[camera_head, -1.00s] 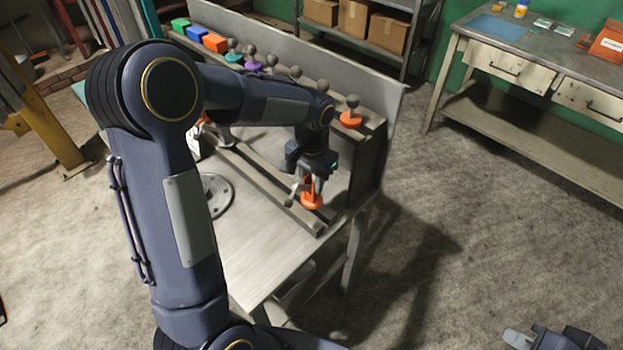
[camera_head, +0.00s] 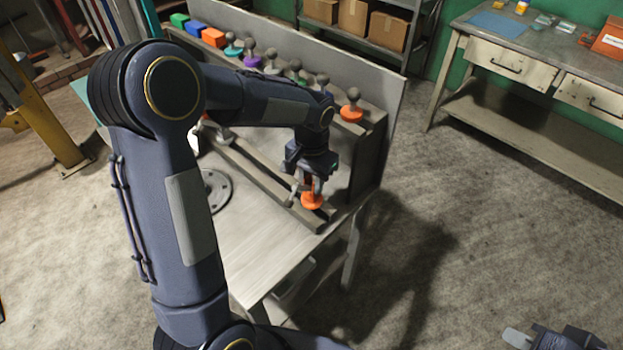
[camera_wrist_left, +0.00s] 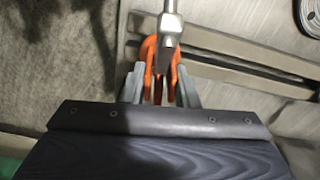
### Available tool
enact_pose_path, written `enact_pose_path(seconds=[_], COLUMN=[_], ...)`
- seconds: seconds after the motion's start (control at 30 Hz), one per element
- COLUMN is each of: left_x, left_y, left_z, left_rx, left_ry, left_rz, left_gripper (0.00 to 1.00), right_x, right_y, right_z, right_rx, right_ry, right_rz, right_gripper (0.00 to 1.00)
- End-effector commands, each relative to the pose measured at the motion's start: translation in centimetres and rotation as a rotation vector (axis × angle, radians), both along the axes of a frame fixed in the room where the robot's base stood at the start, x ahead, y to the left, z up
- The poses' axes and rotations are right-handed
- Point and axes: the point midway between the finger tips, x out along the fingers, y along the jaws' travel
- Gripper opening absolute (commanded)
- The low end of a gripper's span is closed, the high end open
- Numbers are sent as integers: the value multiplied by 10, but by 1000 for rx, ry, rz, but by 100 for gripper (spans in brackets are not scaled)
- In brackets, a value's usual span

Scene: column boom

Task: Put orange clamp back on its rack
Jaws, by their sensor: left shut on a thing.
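The orange clamp (camera_head: 312,201) is in my left gripper (camera_head: 314,184), at the right end of the rails on the bench. In the left wrist view the clamp (camera_wrist_left: 149,49) sits between the two grey fingers of the gripper (camera_wrist_left: 160,88), with its grey metal bar in front of it. The rack is not clearly identifiable; two long rails (camera_head: 262,184) lie just under the clamp. I cannot tell whether the clamp touches them. My right gripper (camera_head: 518,338) shows only partly at the bottom right edge, apart from the bench.
A back ledge holds several coloured blocks and knobbed pieces, including an orange-based one (camera_head: 352,111) behind my gripper. A round grey plate (camera_head: 214,190) lies on the bench (camera_head: 255,247). A workbench with drawers (camera_head: 503,63) stands at the right. The floor between is clear.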

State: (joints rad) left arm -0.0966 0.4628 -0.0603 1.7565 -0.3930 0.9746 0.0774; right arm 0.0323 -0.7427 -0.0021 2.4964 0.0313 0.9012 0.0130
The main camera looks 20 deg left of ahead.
Motion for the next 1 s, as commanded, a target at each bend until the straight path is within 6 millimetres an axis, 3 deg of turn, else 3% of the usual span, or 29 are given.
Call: enact_pose_path(seconds=[1.0], left_x=[0], left_y=[0], left_z=[-25], left_rx=[0], left_ry=[-1], left_rz=[0], left_gripper=[4], right_x=[0], right_y=[0], right_z=[-19], right_rx=[0], right_ry=[0], right_rz=[0], right_gripper=[0])
